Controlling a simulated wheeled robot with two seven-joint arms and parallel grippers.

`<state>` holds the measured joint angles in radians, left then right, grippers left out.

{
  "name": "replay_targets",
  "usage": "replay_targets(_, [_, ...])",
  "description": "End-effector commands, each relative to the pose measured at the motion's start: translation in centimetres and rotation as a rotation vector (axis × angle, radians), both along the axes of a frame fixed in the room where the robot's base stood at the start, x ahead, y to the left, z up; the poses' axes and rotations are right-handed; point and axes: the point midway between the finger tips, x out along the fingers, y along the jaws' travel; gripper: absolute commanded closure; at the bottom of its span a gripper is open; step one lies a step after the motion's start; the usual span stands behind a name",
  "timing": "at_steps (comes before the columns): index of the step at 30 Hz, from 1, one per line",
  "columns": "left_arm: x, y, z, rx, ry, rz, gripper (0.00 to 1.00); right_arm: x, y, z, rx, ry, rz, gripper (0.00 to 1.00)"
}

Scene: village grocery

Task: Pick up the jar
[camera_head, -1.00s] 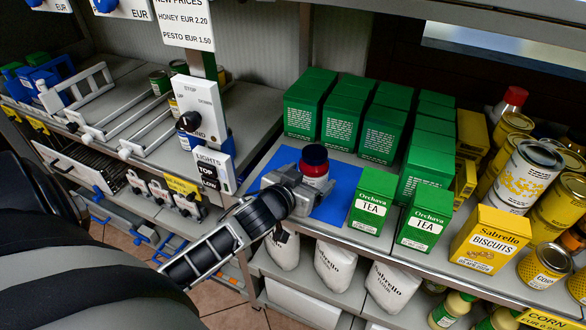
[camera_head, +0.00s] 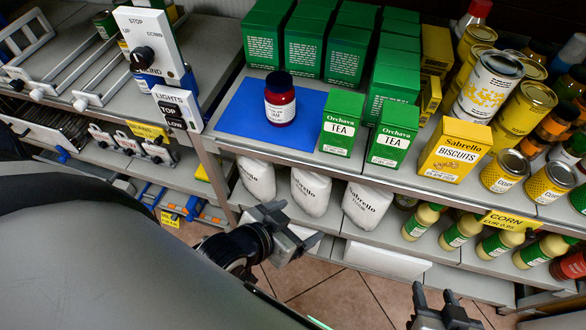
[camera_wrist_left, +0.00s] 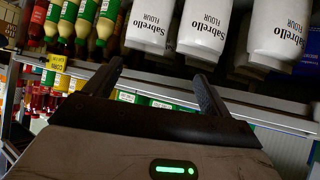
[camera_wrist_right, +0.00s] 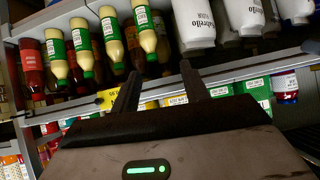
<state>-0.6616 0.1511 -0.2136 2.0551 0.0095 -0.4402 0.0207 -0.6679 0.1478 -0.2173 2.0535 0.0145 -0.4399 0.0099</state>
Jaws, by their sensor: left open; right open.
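The jar (camera_head: 280,100), dark red with a dark blue lid and a pale label, stands upright on a blue mat (camera_head: 238,112) on the shelf, left of the tea boxes. What looks like the same jar shows at the right of the right wrist view (camera_wrist_right: 286,86). My left gripper (camera_head: 292,232) is open and empty, in front of and below the shelf edge, apart from the jar. My right gripper (camera_head: 442,310) is open and empty at the bottom of the head view, farther from the jar.
Green tea boxes (camera_head: 341,124) stand close right of the jar, with more green boxes (camera_head: 304,48) behind. A biscuit box (camera_head: 454,150) and cans are farther right. Left stands a white switch panel (camera_head: 152,47). Flour bags (camera_head: 310,191) and bottles fill the lower shelf.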

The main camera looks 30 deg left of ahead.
Motion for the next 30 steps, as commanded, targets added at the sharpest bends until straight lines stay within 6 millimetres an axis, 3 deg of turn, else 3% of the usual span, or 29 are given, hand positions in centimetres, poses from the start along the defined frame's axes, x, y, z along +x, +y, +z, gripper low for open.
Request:
replay_targets(12, [-0.1,-0.3,-0.1,-0.017,0.001,0.000,0.13,0.0,0.0,-0.1,0.000,0.001,0.000,0.55])
replay_targets(16, [1.1,-1.2,0.9,-0.251,-0.028,0.107,0.13,0.0,0.0,-0.9,0.005,-0.001,-0.001,0.55])
replay_targets(20, [3.7,-1.6,4.1,-0.833,-0.079,0.358,0.13,0.3,0.2,-1.8,0.023,-0.010,-0.003,0.55])
replay_targets(22, [5.2,-0.6,6.3,-1.238,-0.102,0.513,0.13,0.5,0.4,-2.2,0.040,-0.020,-0.006,0.55])
replay_targets(26, [6.8,3.3,9.0,-1.986,-0.126,0.757,0.13,0.9,0.7,-2.4,0.068,-0.041,-0.010,0.55])
replay_targets(30, [7.0,7.6,9.3,-2.635,-0.145,0.915,0.13,0.9,1.0,-2.6,0.097,-0.049,-0.017,0.55])
